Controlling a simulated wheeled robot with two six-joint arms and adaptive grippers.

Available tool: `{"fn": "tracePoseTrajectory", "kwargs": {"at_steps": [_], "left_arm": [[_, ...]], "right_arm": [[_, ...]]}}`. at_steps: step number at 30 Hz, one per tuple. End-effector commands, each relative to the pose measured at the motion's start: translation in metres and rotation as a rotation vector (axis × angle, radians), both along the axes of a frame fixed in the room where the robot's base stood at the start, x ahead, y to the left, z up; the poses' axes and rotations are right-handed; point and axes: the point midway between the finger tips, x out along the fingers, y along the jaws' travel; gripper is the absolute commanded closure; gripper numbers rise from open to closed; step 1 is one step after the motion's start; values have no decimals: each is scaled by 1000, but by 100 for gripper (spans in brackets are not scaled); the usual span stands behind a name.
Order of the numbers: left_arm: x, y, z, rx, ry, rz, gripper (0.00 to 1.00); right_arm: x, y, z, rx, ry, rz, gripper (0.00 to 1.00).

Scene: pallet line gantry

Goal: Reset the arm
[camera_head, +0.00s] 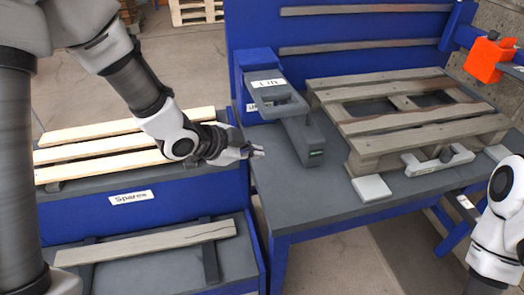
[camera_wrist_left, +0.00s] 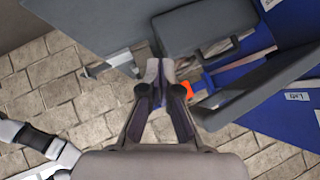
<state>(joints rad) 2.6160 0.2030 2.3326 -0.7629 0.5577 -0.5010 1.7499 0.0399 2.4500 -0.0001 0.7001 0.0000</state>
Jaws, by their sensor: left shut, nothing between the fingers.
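My left arm (camera_head: 150,100) comes in from the left in the head view. Its gripper (camera_head: 258,151) is shut and empty, above the gap between the spare-board stand (camera_head: 90,210) and the blue-framed table (camera_head: 300,200). In the left wrist view the fingers (camera_wrist_left: 161,68) meet at their tips with nothing between them. My right arm (camera_head: 500,225) shows only in part at the right edge of the head view, and its gripper is out of frame.
A grey lift fixture (camera_head: 306,140) stands on the table right of my left gripper. Light boards (camera_head: 110,145) lie on the stand's top, and an older board (camera_head: 150,243) lies lower. An orange block (camera_head: 488,60) is at the far right.

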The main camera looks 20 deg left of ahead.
Motion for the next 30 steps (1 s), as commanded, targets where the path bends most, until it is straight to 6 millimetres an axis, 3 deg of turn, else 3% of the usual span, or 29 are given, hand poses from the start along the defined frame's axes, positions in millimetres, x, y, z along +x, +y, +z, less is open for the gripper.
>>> {"fn": "tracePoseTrajectory", "kwargs": {"at_steps": [13, 16, 17, 20, 24, 27, 30], "left_arm": [[-1, 0, 0, 0, 1, -1, 100], [-5, 0, -16, 1, 37, -1, 100], [-8, 0, -27, 3, 61, -2, 100], [-33, -3, -84, 18, 194, -13, 100], [-102, -2, -185, 31, 476, 55, 100], [-160, 3, -239, 29, 673, 199, 100], [-217, 13, -279, 37, 847, 401, 100]], "right_arm": [[0, 0, 0, 0, 0, 0, 59], [0, 0, 1, 0, 0, 0, 59], [0, 0, 1, 0, 0, 0, 59], [0, 0, 3, 0, 0, 0, 59], [0, 0, 6, 0, 0, 0, 59], [0, 0, 8, 0, 0, 0, 59], [0, 0, 10, 0, 0, 0, 59]]}}
